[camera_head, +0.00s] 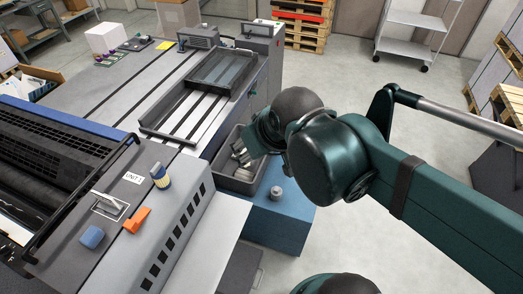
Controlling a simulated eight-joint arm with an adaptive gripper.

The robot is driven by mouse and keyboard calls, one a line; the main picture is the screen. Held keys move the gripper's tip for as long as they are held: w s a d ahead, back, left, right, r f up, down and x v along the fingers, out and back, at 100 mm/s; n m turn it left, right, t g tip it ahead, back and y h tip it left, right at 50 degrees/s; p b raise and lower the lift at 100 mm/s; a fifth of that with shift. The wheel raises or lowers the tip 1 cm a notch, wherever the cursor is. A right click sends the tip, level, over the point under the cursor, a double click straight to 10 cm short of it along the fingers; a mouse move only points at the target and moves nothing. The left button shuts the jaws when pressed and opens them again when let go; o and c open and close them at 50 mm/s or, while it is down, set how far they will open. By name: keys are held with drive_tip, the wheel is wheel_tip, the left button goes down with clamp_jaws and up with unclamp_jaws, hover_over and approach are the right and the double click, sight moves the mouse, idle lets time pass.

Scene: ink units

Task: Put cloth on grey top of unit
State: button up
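The unit's grey top (120,196) is at the lower left, with a label that starts with "UNIT". A small blue block-like piece (92,237) and an orange piece (137,219) lie on it; I cannot tell whether either is cloth. My arm comes in from the right, and its wrist end (264,131) hangs over the right rim of a dark grey bin (237,183). Pale grey shapes (241,154) show in the bin beside the wrist. I cannot tell whether they are cloth, other contents or gripper fingers. The gripper's opening is not visible.
The bin sits by a blue cabinet (280,222) bearing a small grey knobbed item (276,193). A black-framed tray (186,140) lies behind. Floor at the right is partly clear.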

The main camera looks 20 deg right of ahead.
drive_tip(key=shift+s+d+f+m, duration=0.3)
drive_tip(key=shift+s+d+m, duration=0.4)
drive_tip(key=shift+d, duration=0.15)
wheel_tip(320, 180, down, 13)
drive_tip(key=b, duration=1.3)
drive_tip(key=shift+f, duration=0.15)
